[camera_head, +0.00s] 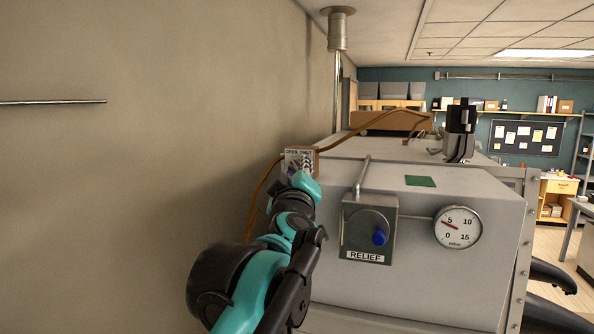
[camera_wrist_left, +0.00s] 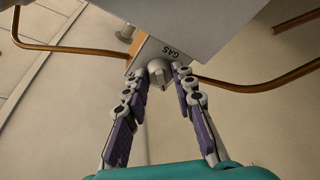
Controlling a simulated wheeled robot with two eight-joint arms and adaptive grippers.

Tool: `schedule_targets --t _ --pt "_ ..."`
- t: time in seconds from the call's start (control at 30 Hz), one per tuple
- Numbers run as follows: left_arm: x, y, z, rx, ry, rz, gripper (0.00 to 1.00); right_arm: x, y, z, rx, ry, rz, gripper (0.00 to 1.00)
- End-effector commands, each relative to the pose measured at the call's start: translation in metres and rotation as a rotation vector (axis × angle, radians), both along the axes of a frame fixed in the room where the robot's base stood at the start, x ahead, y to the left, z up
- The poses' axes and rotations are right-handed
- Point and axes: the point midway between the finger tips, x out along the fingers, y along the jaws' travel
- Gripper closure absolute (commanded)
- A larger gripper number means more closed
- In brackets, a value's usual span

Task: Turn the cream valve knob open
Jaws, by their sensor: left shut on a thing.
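The cream valve knob (camera_wrist_left: 159,73) is in the left wrist view, on a pale valve block marked GAS. It has a small red mark near its tip. My left gripper (camera_wrist_left: 160,80) is shut on the knob, with one purple-backed finger on each side of it. In the head view my left gripper (camera_head: 303,182) reaches up to a small valve plate (camera_head: 299,155) with lettering, at the left end of the grey box. The knob is hidden there behind the gripper.
A copper pipe (camera_head: 262,185) runs to the valve and over the box. On the grey box (camera_head: 470,285) are a RELIEF panel (camera_head: 355,230) with a blue knob (camera_head: 379,238) and a round gauge (camera_head: 458,227). A bare wall (camera_head: 130,170) lies close on the left.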

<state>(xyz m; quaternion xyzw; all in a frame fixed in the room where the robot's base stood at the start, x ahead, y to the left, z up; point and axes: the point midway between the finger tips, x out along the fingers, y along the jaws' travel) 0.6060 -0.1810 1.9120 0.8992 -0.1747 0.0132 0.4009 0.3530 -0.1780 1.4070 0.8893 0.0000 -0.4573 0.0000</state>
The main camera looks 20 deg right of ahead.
Motion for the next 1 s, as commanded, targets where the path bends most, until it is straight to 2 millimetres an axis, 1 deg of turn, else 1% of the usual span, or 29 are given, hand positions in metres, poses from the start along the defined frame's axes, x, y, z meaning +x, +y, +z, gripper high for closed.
schedule_targets --t 0.1,0.13,0.17,0.43,0.57,0.67,0.9,1.0 --pt "0.0 0.001 0.001 0.0 -0.002 0.002 1.0 0.0 0.0 0.0 0.0 0.0 0.0 1.0" --pt "0.0 0.001 0.001 0.001 -0.002 0.002 0.69 0.0 0.0 0.0 0.0 0.0 0.0 1.0" --pt "0.0 0.001 0.001 0.001 -0.002 0.002 0.65 0.0 0.0 0.0 0.0 0.0 0.0 1.0" --pt "0.0 0.0 0.001 0.001 -0.001 0.001 0.65 0.0 0.0 0.0 0.0 0.0 0.0 1.0" --pt "-0.008 0.002 0.0 0.001 -0.001 -0.001 0.65 0.0 0.0 0.0 0.0 0.0 0.0 1.0" --pt "-0.023 0.007 -0.003 0.002 -0.001 -0.002 0.65 0.0 0.0 0.0 0.0 0.0 0.0 1.0" --pt "-0.073 0.023 -0.012 0.001 -0.001 -0.002 0.65 0.0 0.0 0.0 0.0 0.0 0.0 1.0" --pt "-0.09 0.029 -0.016 0.001 0.0 -0.001 0.65 0.0 0.0 0.0 0.0 0.0 0.0 1.0"
